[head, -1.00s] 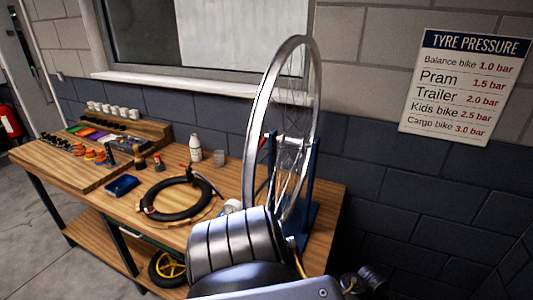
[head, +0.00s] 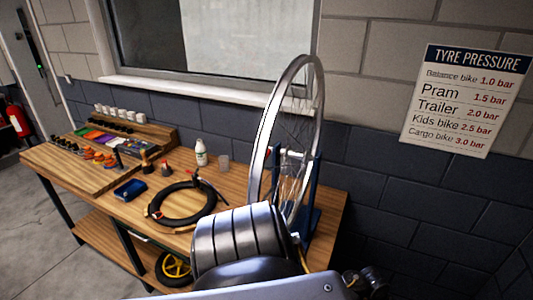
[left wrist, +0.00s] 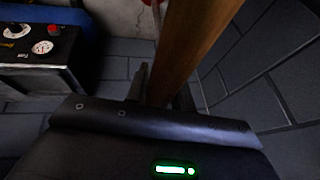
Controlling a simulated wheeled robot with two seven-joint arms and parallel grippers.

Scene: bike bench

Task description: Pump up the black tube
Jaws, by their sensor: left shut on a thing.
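The black tube (head: 178,220) lies as a ring on the wooden bench, seen in the head view. My right gripper is in neither view.
A wheel (head: 264,137) stands upright in a blue stand (head: 312,190) at the bench's right end. My left arm hides the bench's front right part.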

